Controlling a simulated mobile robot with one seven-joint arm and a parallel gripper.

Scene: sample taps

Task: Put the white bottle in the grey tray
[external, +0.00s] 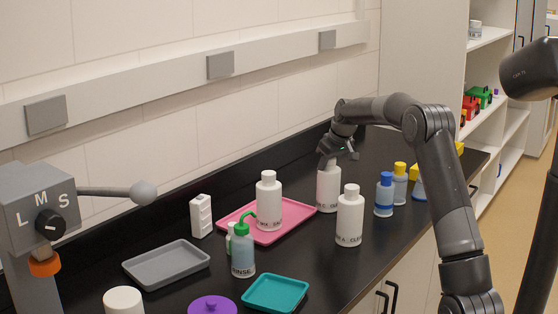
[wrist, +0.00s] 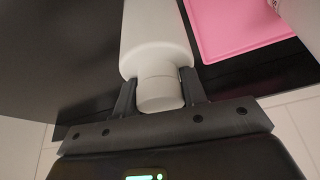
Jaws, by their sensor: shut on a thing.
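My gripper (external: 329,160) is shut on the cap of a white bottle (external: 328,190), which is upright at the back of the black counter, right of the pink tray. In the wrist view, my gripper's fingers (wrist: 158,92) sit on either side of the cap of this white bottle (wrist: 155,35). I cannot tell whether its base touches the counter. Two similar white bottles show: one (external: 268,203) stands on the pink tray, another (external: 350,220) on the counter in front of the held one. The grey tray (external: 166,263) lies empty at the left.
The pink tray (external: 296,222) also shows in the wrist view (wrist: 225,25). Blue bottle (external: 384,196) and yellow-capped bottle (external: 400,184) stand right. A lever (external: 115,191) overhangs the left.

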